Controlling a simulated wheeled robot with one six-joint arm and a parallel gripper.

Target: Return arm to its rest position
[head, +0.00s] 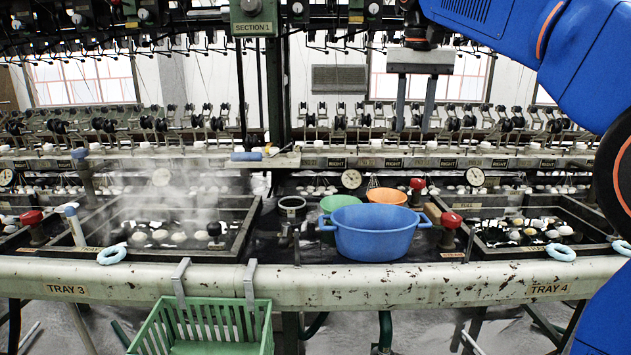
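My gripper (413,126) hangs at the upper right of centre in the head view, with its two grey fingers pointing down. The fingers are apart and nothing shows between them. It is high above the bench, in front of the reeling machine and above the blue basin (375,240). My blue arm comes in from the upper right and fills the right edge of the view.
Steaming tray 3 (236,240) and tray 4 (476,240) hold white cocoons. Green (340,201) and orange (387,196) bowls stand behind the blue basin. A green crate (208,325) hangs on the front rail (400,285). A green post (274,90) stands left of my gripper.

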